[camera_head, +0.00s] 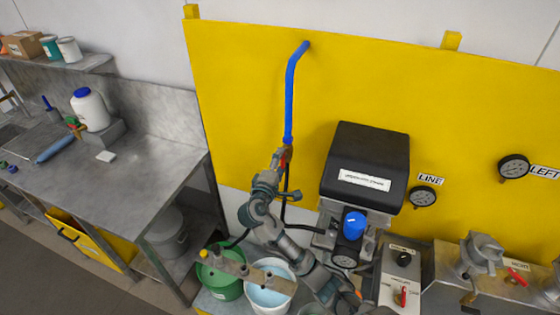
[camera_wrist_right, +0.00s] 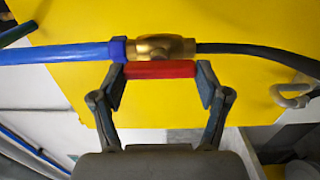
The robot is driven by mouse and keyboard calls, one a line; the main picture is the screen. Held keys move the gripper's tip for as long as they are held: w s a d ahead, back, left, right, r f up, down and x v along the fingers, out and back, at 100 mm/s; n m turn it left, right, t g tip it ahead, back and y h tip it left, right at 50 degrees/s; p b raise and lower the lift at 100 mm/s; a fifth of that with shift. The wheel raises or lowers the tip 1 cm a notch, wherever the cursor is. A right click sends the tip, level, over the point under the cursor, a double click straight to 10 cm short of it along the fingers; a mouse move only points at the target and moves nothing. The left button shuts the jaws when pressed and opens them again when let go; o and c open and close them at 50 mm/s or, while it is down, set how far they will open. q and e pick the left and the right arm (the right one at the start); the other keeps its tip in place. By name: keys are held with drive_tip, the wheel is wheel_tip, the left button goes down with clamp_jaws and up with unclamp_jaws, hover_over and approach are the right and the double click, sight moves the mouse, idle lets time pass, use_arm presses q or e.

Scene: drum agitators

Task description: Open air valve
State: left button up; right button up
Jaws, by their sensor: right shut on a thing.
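The air valve (camera_wrist_right: 160,47) is a brass body between a blue pipe and a black hose in the right wrist view. Its red handle (camera_wrist_right: 160,69) lies alongside the brass body, in line with the pipe. My right gripper (camera_wrist_right: 162,84) has its two fingers at the two ends of the red handle and is shut on it. In the head view my right gripper (camera_head: 281,168) is at the lower end of the blue pipe (camera_head: 290,100), where only a bit of red shows and the valve is mostly hidden. My left gripper is not in view.
A yellow panel (camera_head: 240,90) stands behind the valve. A black-topped unit (camera_head: 368,160) with a blue knob (camera_head: 354,223) is close on the right. Green (camera_head: 222,278) and white (camera_head: 268,292) buckets stand below. A metal bench (camera_head: 150,150) is on the left.

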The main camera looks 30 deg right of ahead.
drive_tip(key=shift+f, duration=0.1)
drive_tip(key=o, duration=1.1)
drive_tip(key=shift+w, duration=0.1)
drive_tip(key=shift+o, duration=0.3)
drive_tip(key=shift+w+d, duration=0.1)
drive_tip(key=shift+w, duration=0.05)
drive_tip(key=v, duration=1.2)
drive_tip(key=shift+w+f, duration=0.1)
